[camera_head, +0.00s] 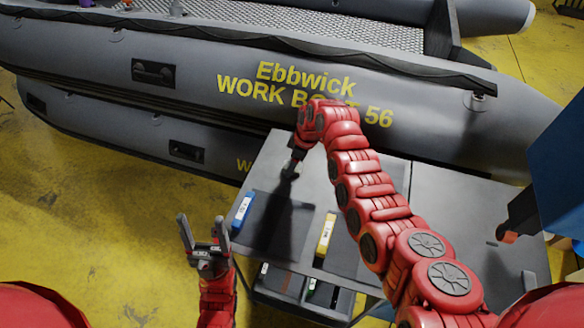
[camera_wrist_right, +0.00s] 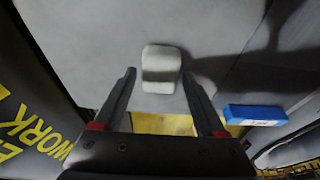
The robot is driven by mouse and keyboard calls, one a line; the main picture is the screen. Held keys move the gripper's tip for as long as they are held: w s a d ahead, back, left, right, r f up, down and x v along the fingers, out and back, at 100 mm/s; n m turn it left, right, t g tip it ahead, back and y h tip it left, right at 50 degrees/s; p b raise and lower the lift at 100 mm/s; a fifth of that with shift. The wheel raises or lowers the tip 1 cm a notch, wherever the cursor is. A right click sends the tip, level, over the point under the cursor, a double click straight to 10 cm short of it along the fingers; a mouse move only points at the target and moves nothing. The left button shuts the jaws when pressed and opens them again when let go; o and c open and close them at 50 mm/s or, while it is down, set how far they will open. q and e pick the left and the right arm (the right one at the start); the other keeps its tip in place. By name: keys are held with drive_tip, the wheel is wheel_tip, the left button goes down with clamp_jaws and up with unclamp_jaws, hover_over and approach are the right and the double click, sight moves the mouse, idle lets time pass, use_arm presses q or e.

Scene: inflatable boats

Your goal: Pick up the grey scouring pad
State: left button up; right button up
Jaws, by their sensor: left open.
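A pale grey, rounded block that looks like the scouring pad (camera_wrist_right: 161,68) lies on a grey tabletop in the right wrist view. My right gripper (camera_wrist_right: 159,76) is open, its fingers apart on either side of the pad in that view; I cannot tell how far above the table the fingertips are. In the head view my right gripper (camera_head: 290,169) points down over the grey table (camera_head: 265,160), and the pad cannot be made out there. My left gripper (camera_head: 203,222) is open and empty, left of the table over the yellow floor.
A blue labelled item (camera_head: 242,210) and a yellow one (camera_head: 326,235) sit at the table's near part; the blue one also shows in the wrist view (camera_wrist_right: 252,113). Grey inflatable boats (camera_head: 200,80) stand behind the table. A blue object (camera_head: 562,160) rises at right.

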drive_tip(key=c, duration=1)
drive_tip(key=shift+c, duration=0.2)
